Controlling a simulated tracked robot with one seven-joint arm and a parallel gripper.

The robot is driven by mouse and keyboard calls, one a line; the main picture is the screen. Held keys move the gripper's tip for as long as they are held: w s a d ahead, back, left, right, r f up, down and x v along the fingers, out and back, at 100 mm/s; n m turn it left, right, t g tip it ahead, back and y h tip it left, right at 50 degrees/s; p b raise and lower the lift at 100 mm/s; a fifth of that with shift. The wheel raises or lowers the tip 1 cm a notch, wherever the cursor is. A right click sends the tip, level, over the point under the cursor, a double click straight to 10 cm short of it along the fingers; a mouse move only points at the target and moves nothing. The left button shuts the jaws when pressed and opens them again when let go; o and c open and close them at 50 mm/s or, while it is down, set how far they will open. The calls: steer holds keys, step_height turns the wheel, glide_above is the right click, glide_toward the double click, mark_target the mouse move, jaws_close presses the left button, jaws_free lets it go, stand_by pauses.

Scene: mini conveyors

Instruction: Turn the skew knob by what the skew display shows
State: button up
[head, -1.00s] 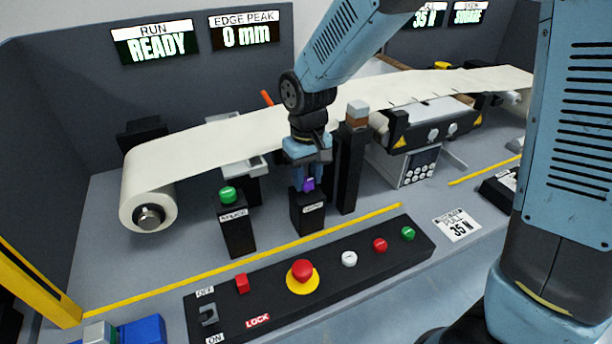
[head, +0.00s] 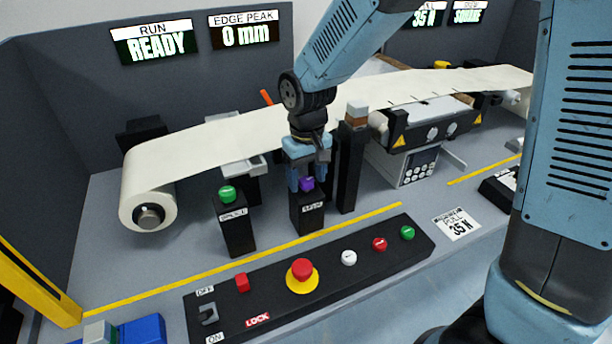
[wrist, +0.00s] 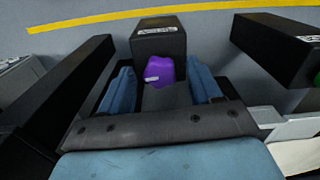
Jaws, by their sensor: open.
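The purple skew knob (head: 306,184) sits on top of a short black post (head: 308,217) with a small white label, in the middle of the head view. In the wrist view the knob (wrist: 160,70) shows a small pale mark on its left lower side. My gripper (head: 306,188) points down over the post. It is open, with one blue finger on each side of the knob and gaps visible in the wrist view.
A green-button post (head: 237,222) stands left and a tall dark post (head: 351,165) close right. The paper web (head: 215,145) passes behind my gripper. A control panel (head: 325,275) with a red stop button lies in front. Other displays read READY and 0 mm.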

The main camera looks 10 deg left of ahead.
mark_target(307, 181)
step_height(307, 181, up, 14)
steer(key=shift+f, duration=0.15)
stand_by(0.4)
